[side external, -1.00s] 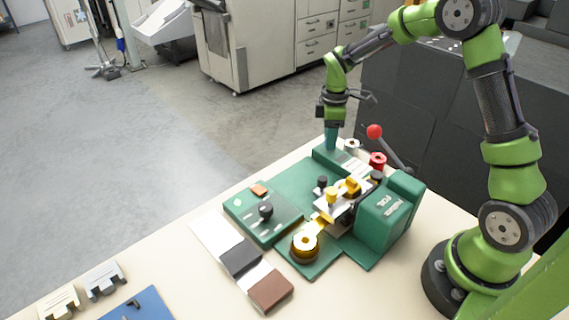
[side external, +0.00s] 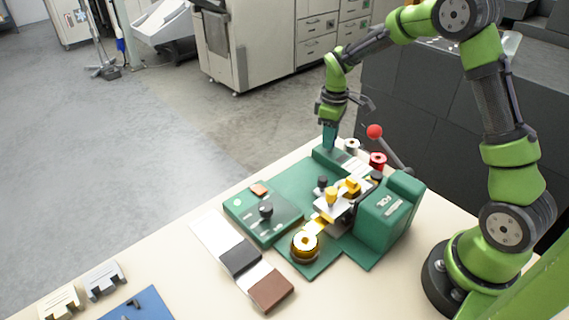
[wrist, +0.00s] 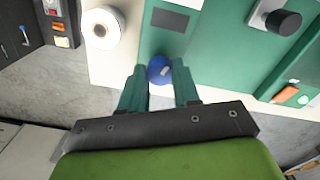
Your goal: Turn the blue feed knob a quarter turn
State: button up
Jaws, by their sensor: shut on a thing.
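The blue feed knob (wrist: 160,70) shows in the wrist view between my two teal fingertips, on the edge of the green machine. My gripper (wrist: 160,82) is shut on the knob, with a finger on each side of it. In the side external view my gripper (side external: 329,136) points down at the far end of the green machine (side external: 296,180). The knob is hidden behind the fingers there.
A lever with a red ball (side external: 375,131) and a red spool (side external: 378,160) stand just right of my gripper. A brass roll (side external: 305,244) and a black knob (side external: 266,209) are nearer the front. Sample strips (side external: 238,258) lie on the cream table.

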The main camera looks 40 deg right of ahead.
jog(key=m, duration=1.3)
jog(key=shift+r, duration=0.1)
jog(key=shift+m, duration=0.3)
dwell(0.3)
jog(key=o, duration=1.1)
jog(key=shift+c, duration=0.2)
notch_tip(320, 180, up, 17)
